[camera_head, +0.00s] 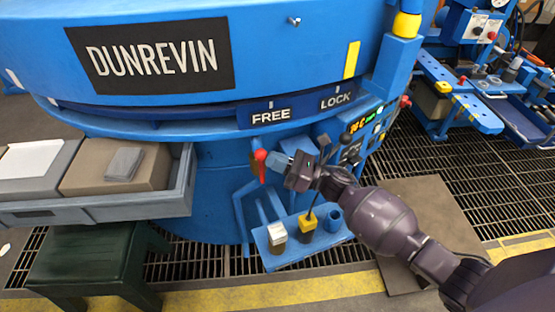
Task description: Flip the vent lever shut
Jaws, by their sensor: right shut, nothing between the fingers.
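A red-tipped lever (260,155) sticks up on the front of the blue furnace (215,190), below the FREE label; it looks like the vent lever, though no label on it can be read. My right gripper (272,161) is shut and empty, its fingertips just right of the red tip. I cannot tell whether they touch it. My right arm comes in from the lower right and hides part of the furnace front. My left gripper is not in view.
A blue bracket shelf (290,255) with small containers sits below the gripper. A control panel (362,128) is right of it. A grey tray (110,207) with boxes stands left, above a dark green stool (92,262). A blue workbench (470,105) is at the far right.

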